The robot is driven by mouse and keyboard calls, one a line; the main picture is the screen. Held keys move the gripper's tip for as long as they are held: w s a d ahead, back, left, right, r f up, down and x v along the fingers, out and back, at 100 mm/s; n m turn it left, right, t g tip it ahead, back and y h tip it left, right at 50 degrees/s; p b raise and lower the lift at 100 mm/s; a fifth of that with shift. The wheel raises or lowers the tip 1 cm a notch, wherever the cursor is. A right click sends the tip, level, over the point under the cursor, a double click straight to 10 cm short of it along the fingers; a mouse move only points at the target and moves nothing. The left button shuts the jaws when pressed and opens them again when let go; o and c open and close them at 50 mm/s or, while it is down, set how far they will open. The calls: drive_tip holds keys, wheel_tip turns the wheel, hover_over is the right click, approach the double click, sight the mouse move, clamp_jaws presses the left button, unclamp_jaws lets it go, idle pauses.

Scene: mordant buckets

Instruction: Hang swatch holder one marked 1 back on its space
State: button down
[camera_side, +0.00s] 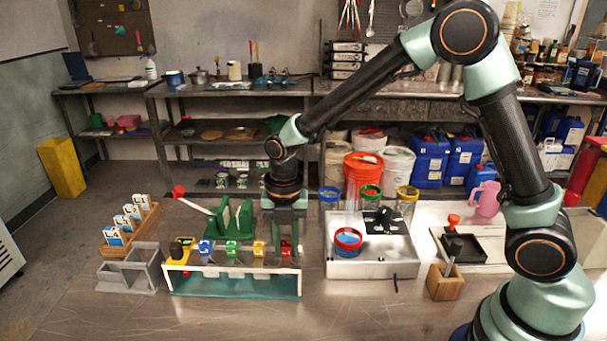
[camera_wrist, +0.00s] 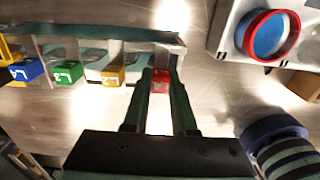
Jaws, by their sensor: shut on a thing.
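My gripper (camera_side: 287,232) points down at the right end of the white rack (camera_side: 180,284), shut on a red swatch holder. The red block (camera_wrist: 160,77) sits between both fingertips in the wrist view, and its red top also shows in the side view (camera_side: 286,248). Its number is hard to read. Blue (camera_wrist: 27,70), green (camera_wrist: 69,73) and yellow (camera_wrist: 113,75) holders stand in a row along the rack to its left. The red holder is level with that row, at the rack's end; I cannot tell whether it rests on the rail. Its lower part is hidden.
A green stand (camera_side: 233,218) is close behind the rack. A white tray (camera_side: 372,268) with a red-and-blue ring (camera_side: 348,240) is to the right. A grey divided box (camera_side: 130,276) and a wooden card rack (camera_side: 140,222) are at the left. Bare bench lies in front.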

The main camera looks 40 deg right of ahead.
drive_tip(key=c, duration=0.6)
unclamp_jaws()
drive_tip(key=shift+c, duration=0.2)
wheel_tip(320, 180, up, 12)
drive_tip(key=s+d+r+m+t, duration=0.2)
drive_tip(key=s+d+m, duration=0.3)
drive_tip(key=m, duration=0.8)
drive_tip(key=s+d+r+m+t, duration=0.2)
drive_tip(key=s+d+m, duration=0.3)
drive_tip(key=m, duration=0.9)
drive_tip(key=shift+s+r+t, duration=0.25)
drive_tip(key=shift+s+t, duration=0.55)
drive_tip(key=shift+s, duration=0.1)
